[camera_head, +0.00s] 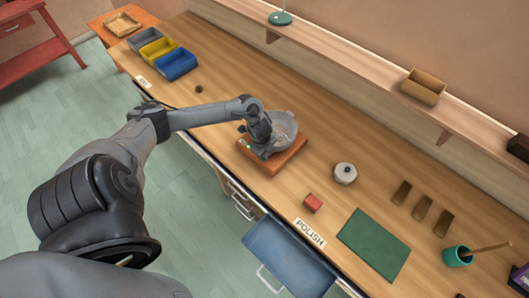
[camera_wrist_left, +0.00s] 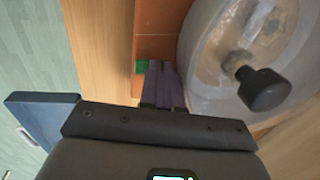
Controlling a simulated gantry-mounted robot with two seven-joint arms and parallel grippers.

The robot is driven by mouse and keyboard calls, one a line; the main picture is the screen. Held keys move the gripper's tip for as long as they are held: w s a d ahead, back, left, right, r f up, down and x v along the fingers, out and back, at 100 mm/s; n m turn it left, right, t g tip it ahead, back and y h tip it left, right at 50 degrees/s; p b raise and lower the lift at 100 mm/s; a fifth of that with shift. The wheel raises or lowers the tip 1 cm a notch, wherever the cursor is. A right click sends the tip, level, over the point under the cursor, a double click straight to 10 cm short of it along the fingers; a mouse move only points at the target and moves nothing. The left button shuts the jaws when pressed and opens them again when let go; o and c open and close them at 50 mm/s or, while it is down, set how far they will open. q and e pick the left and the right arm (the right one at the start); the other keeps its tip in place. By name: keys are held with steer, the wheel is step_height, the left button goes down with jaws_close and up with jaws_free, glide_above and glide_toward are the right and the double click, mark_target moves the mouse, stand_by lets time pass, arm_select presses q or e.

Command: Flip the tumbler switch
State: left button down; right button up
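The tumbler, a grey rounded drum (camera_head: 283,130) on an orange-red base (camera_head: 285,165), stands on the workbench. In the left wrist view the drum (camera_wrist_left: 222,70) fills the right side, with a dark knob (camera_wrist_left: 264,89) on it. A small green switch (camera_wrist_left: 142,67) shows on the base (camera_wrist_left: 155,30), at the tips of my left gripper (camera_wrist_left: 162,68). The fingers are together with nothing visible between them. They partly cover the switch, and I cannot tell whether they touch it. In the head view my left gripper (camera_head: 264,152) is over the base, beside the drum. My right gripper is out of view.
Grey, yellow and blue bins (camera_head: 175,64) stand at the bench's far left. A round grey tin (camera_head: 345,173), a red block (camera_head: 312,203) and a green mat (camera_head: 373,245) lie to the right. An open blue drawer (camera_head: 290,258) juts out in front. A shelf (camera_head: 370,70) runs behind.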

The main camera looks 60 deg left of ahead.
mark_target(261, 160)
arm_select(q)
steer(key=shift+s+f, duration=0.2)
steer(key=shift+f, duration=0.05)
steer(key=shift+s+d+r+p, duration=0.1)
steer(key=shift+s+d+p, duration=0.1)
steer(key=shift+s+p, duration=0.4)
steer(key=shift+s+d, duration=0.1)
steer(key=shift+s, duration=0.05)
steer(key=shift+r, duration=0.1)
steer(key=shift+r+p, duration=0.2)
steer(key=shift+p, duration=0.3)
step_height(261, 160, up, 4)
steer(key=p, duration=0.4)
steer(key=shift+s, duration=0.15)
step_height(261, 160, up, 9)
steer(key=s, duration=0.1)
steer(key=shift+s+d+r, duration=0.2)
steer(key=shift+s+d, duration=0.05)
steer(key=shift+d, duration=0.05)
steer(key=shift+s+f, duration=0.1)
